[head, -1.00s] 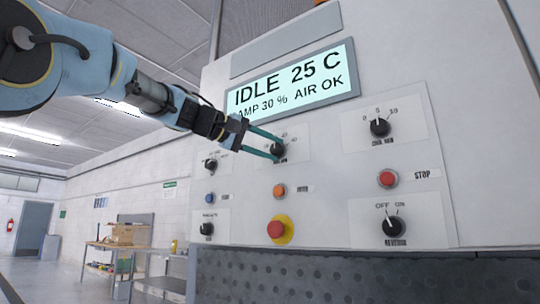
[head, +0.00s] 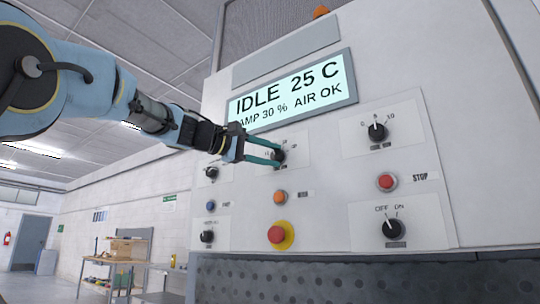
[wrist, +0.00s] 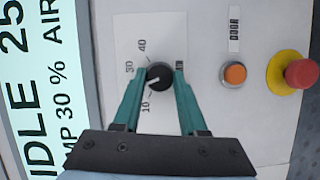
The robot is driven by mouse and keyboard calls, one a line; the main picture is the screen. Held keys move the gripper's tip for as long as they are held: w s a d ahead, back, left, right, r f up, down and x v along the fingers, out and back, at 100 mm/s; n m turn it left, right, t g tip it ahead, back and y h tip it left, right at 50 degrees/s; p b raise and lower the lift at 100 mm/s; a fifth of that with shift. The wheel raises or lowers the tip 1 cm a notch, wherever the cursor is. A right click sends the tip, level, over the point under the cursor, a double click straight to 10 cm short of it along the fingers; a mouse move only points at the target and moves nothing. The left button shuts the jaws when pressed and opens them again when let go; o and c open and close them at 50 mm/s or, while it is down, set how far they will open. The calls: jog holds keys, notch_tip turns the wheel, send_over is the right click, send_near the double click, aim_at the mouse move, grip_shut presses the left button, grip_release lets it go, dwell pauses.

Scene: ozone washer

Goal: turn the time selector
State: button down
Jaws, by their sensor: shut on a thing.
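A black round selector knob (wrist: 159,77) with a white pointer line sits on a pale plate under the display. The numbers 10, 30 and 40 show around it in the wrist view, and the pointer lies between 10 and 30. Its name label is partly covered by a finger and cannot be read. My gripper (wrist: 162,74) is shut on this knob, one teal finger on each side. In the head view my gripper (head: 277,155) reaches the knob from the left, and its fingers hide part of the knob and plate.
The display (head: 292,97) reads IDLE 25 C above. An orange button (head: 280,197) and a red emergency knob (head: 277,235) sit below. Other knobs are at upper right (head: 377,132), lower right (head: 394,229) and left (head: 211,173). A red button (head: 386,182) is at right.

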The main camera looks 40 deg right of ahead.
jog(key=shift+c, duration=2.2)
grip_release()
jog(key=shift+a, duration=0.1)
jog(key=w+a+b, duration=0.1)
jog(key=a+b, duration=0.1)
jog(key=a, duration=0.8)
jog(key=shift+w+a+r, duration=0.2)
jog(key=shift+w+a, duration=0.05)
jog(key=shift+a, duration=0.05)
